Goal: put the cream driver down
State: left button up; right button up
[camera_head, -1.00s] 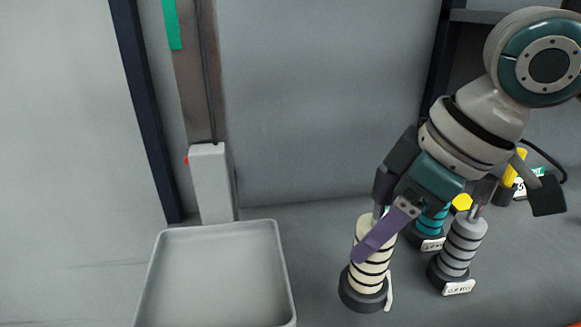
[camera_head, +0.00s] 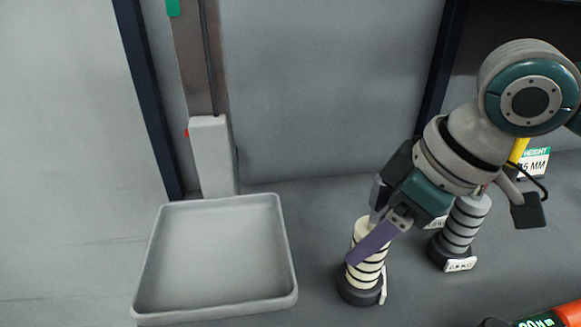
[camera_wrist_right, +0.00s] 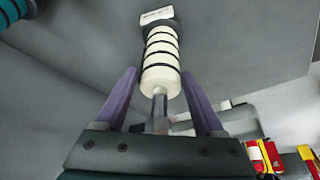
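The cream driver (camera_head: 367,262) has a cream handle with black rings. It stands upright in a dark round base with a white tag. The wrist view also shows its handle (camera_wrist_right: 161,62), with its metal shaft pointing toward my right gripper (camera_wrist_right: 160,100). The gripper's two purple fingers are apart, one on each side of the shaft, with visible gaps. In the head view, my right gripper (camera_head: 372,240) is at the driver's upper end, and one finger hides part of the handle. My left gripper is not in view.
A grey driver (camera_head: 462,228) stands in its base to the right. An empty grey tray (camera_head: 290,300) lies to the left, with clear surface between it and the cream driver. A red-orange object (camera_head: 555,315) is at the lower right. A teal thing (camera_wrist_right: 12,10) shows in the wrist view.

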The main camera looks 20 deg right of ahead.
jog(key=shift+o, duration=0.9)
jog(key=shift+r, duration=0.25)
jog(key=p+v, duration=0.2)
jog(key=v, duration=0.9)
jog(key=shift+r, duration=0.4)
jog(key=shift+s, duration=0.1)
